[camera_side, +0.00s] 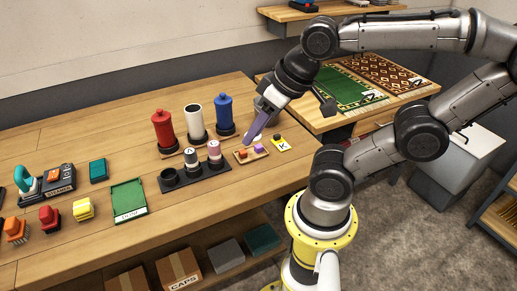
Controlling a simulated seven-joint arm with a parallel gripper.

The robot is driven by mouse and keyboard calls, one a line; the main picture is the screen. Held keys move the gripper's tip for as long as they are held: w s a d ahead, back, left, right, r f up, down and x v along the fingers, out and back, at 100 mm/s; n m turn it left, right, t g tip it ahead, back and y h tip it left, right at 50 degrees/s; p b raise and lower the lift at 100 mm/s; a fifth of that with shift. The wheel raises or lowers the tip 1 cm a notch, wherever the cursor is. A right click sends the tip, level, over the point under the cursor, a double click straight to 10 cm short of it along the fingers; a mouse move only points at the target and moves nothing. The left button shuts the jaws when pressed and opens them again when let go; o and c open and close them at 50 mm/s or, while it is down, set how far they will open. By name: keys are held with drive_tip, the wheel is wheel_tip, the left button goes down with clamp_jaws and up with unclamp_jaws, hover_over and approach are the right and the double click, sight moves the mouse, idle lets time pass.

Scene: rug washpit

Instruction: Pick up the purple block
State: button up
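The purple block (259,149) is small and sits at the right part of a little wooden tray (251,156) on the bench. An orange block (242,154) sits on the same tray, to its left. My gripper (249,141) reaches down from the upper right, its tips just above and behind the tray, close to the purple block. Its long lavender-grey finger shows from the side; the other finger is hidden or overlaps it, so I cannot tell the opening. The purple block appears apart from the finger.
A yellow block marked K (280,144) stands right of the tray. A dark rack (205,178) with capped cylinders is on the left. Red (163,130), white (195,122) and blue (224,115) bottles stand behind. Bare wood lies in front of the tray.

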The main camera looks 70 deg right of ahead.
drive_tip(key=m, duration=0.2)
drive_tip(key=m+g+h, duration=0.3)
drive_tip(key=m+g, duration=0.6)
drive_tip(key=m, duration=1.3)
hover_over(258, 146)
drive_tip(key=w+a, duration=0.2)
drive_tip(key=f, duration=1.5)
drive_tip(key=shift+s+d+f, duration=0.2)
drive_tip(key=shift+s+f, duration=0.05)
drive_tip(key=shift+f, duration=0.15)
drive_tip(key=shift+h, duration=0.3)
drive_tip(key=shift+a+x, duration=0.2)
drive_tip(key=shift+x, duration=2.65)
drive_tip(key=shift+w+f+t, duration=0.1)
drive_tip(key=shift+w+t, duration=0.05)
drive_tip(key=shift+t, duration=0.15)
drive_tip(key=shift+c, duration=0.3)
